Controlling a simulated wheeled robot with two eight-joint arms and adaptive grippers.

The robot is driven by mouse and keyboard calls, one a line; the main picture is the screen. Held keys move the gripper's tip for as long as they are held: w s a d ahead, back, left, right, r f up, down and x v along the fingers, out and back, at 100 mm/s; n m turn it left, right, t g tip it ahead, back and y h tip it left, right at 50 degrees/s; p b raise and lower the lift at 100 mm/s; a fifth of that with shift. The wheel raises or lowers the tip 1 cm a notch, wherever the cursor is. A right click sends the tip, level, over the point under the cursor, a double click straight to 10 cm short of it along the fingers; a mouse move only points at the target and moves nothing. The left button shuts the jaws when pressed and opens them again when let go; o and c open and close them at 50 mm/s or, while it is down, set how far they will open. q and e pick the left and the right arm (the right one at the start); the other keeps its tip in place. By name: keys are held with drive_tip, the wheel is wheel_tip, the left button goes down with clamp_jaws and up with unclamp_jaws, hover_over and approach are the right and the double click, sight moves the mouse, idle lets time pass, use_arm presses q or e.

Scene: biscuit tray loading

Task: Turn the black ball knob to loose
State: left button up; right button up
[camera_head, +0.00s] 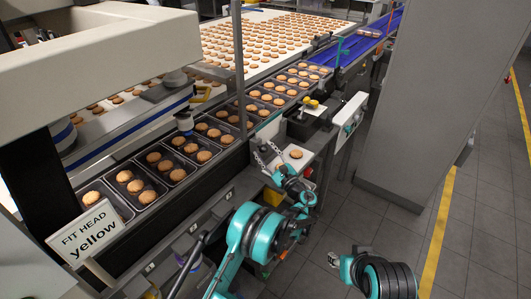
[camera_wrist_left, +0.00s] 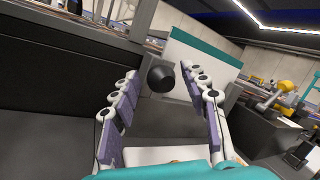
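The black ball knob (camera_wrist_left: 160,78) shows in the left wrist view, against a grey bracket beside a white panel with a teal edge. My left gripper (camera_wrist_left: 161,73) is open, with one finger on each side of the knob in that view. Gaps show between the knob and both fingers, and I cannot tell how deep it lies between them. In the head view my left gripper (camera_head: 268,159) is at the side of the conveyor machine; I cannot pick out the knob there. My right gripper (camera_head: 342,264) is low over the floor, its fingers unclear.
Black trays of biscuits (camera_head: 190,146) line the conveyor. A sign (camera_head: 87,236) reads "FIT HEAD yellow". A small plate with a biscuit (camera_head: 296,153) lies just right of my left gripper. A grey cabinet (camera_head: 417,100) stands at right, with open floor (camera_head: 475,235) beside it.

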use_arm(q)
drive_tip(key=v, duration=1.2)
drive_tip(key=w+a+r+m+h, duration=0.1)
drive_tip(key=w+a+m, duration=0.1)
drive_tip(key=w+m, duration=0.1)
drive_tip(key=w+a+r+m+h, duration=0.1)
drive_tip(key=w+a+m, duration=0.1)
drive_tip(key=w+m, duration=0.1)
drive_tip(key=w+a+m+h, duration=0.1)
drive_tip(key=w+a+m, duration=0.1)
drive_tip(key=w+a, duration=0.1)
drive_tip(key=shift+r+m+g, duration=0.4)
